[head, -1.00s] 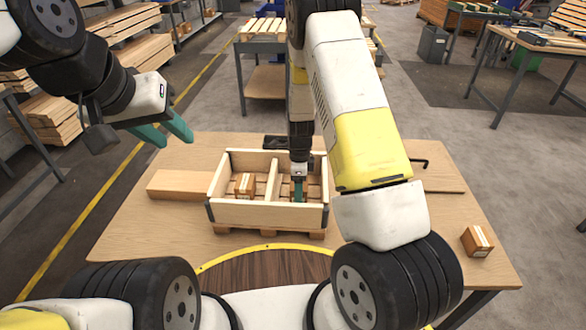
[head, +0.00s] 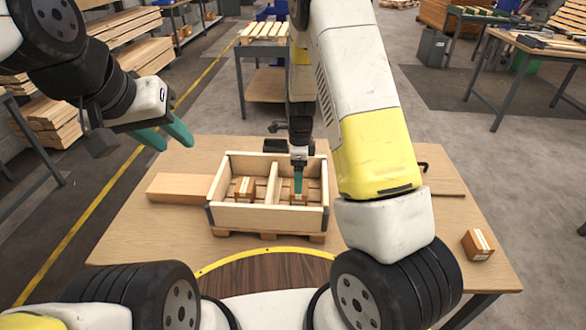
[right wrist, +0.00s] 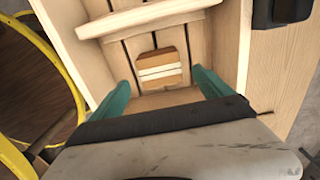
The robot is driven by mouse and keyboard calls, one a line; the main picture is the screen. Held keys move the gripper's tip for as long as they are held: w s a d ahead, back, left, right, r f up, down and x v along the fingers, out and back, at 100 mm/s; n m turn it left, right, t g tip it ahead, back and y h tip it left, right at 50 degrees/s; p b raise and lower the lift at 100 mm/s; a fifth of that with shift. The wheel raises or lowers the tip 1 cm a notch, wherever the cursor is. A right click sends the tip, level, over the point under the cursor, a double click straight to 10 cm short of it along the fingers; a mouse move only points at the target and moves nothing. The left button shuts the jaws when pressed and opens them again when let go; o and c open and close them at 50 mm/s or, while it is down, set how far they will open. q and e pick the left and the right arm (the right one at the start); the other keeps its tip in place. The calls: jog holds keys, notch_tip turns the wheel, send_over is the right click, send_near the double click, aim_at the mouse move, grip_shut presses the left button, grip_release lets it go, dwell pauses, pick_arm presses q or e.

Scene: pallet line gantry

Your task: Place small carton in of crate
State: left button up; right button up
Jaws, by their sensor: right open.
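The wooden crate (head: 268,216) stands on the table, split by a divider into two compartments. A small brown carton with pale stripes (right wrist: 160,68) lies on the slatted floor of the right compartment; it also shows in the head view (head: 299,198), partly hidden by my gripper. Another carton (head: 244,187) sits in the left compartment. A third carton (head: 478,244) stands on the table at the right. My right gripper (head: 298,182) is open above the right compartment, its green fingers apart and clear of the carton. My left gripper (head: 170,134) is open and empty, in the air at upper left.
A wooden board (head: 178,188) lies left of the crate. A dark object (head: 275,146) sits behind the crate. My right arm covers much of the table's right half.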

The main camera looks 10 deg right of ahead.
jog(key=s+r+n+t+y, duration=0.1)
jog(key=s+r+n, duration=0.3)
jog(key=r, duration=0.7)
jog(key=s+r+n+t+y, duration=0.1)
jog(key=s+r+n, duration=0.35)
jog(key=r, duration=0.65)
jog(key=s+d+r+n+t, duration=0.1)
jog(key=s+r+n+t, duration=0.1)
jog(key=s+r+n, duration=0.3)
jog(key=s+d+r+n+t, duration=0.1)
jog(key=s+r+n+t, duration=0.1)
jog(key=s+r+n, duration=0.2)
jog(key=s+n, duration=0.3)
jog(key=s, duration=0.3)
jog(key=shift+s+d+r, duration=0.2)
jog(key=shift+d+r, duration=0.15)
